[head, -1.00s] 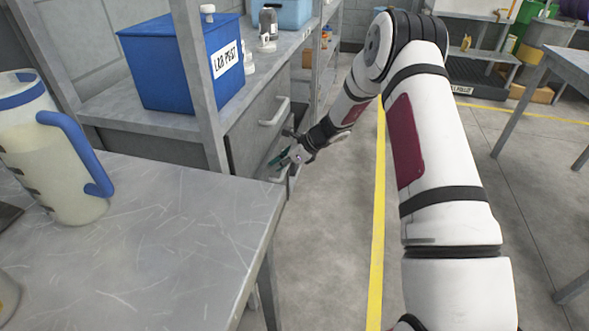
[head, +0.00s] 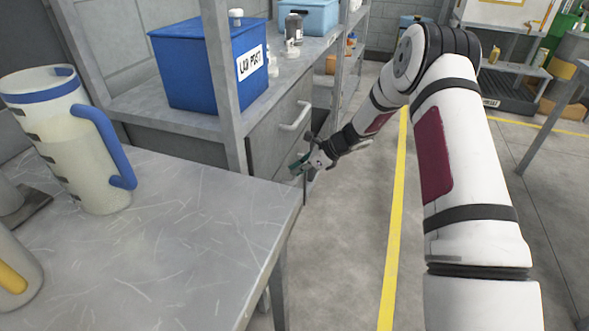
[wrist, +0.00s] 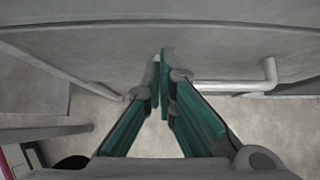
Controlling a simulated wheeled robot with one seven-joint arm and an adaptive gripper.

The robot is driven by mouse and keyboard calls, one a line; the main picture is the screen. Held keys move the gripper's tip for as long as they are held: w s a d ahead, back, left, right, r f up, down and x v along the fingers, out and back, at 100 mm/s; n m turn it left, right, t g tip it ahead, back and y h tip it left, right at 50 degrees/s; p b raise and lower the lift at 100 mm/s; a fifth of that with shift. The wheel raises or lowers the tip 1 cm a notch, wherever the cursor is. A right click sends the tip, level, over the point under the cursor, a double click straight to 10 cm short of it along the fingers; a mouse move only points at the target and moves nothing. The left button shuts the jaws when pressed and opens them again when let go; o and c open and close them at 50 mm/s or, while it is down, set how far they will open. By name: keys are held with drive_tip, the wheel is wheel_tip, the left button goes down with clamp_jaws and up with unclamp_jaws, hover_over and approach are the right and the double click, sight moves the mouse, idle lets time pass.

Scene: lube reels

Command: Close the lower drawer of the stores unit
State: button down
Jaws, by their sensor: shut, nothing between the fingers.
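The stores unit is a grey metal shelf unit with an upper drawer (head: 283,122) that looks shut, its bar handle on the front. The lower drawer (head: 289,183) is below it, mostly hidden behind my gripper and the near bench; how far it stands out is hard to tell. My gripper (head: 297,167) is at the lower drawer's front. In the wrist view my gripper (wrist: 160,78) has its teal fingers shut with nothing between them, tips at a grey drawer front (wrist: 150,55). A bar handle (wrist: 230,88) is just right of the tips. I cannot tell whether they touch.
A grey bench (head: 170,245) with a measuring jug (head: 85,145) stands at the near left, its corner close to the drawers. A blue bin (head: 205,70) sits on the unit's shelf. The floor (head: 345,255) to the right is clear, with a yellow line (head: 396,220).

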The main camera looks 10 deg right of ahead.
drive_tip(key=d+f+p+v, duration=0.1)
drive_tip(key=p+v, duration=0.1)
drive_tip(key=v, duration=0.9)
drive_tip(key=s+a+r+n+g+h, duration=0.1)
drive_tip(key=s+a+r+n, duration=0.25)
drive_tip(key=s+r, duration=0.35)
drive_tip(key=s+a+r+n+g, duration=0.1)
drive_tip(key=s+a+r+n, duration=0.2)
drive_tip(key=s+r+n, duration=0.3)
drive_tip(key=s+a+r+n+g+h, duration=0.15)
drive_tip(key=s+a+r+n, duration=0.25)
drive_tip(key=s+r, duration=0.45)
drive_tip(key=s+d+r+n+h, duration=0.25)
drive_tip(key=s+n, duration=0.35)
drive_tip(key=s, duration=0.8)
drive_tip(key=s+d+r+n+h, duration=0.1)
drive_tip(key=s+d+n+h, duration=0.3)
drive_tip(key=s, duration=1)
wheel_tip(320, 180, up, 18)
drive_tip(key=a+n+t+y+p, duration=0.1)
drive_tip(key=a+t+p, duration=0.1)
drive_tip(key=p, duration=1.6)
drive_tip(key=shift+a+r+t+y, duration=0.25)
drive_tip(key=shift+a+t+y, duration=0.05)
drive_tip(key=shift+a+t, duration=0.1)
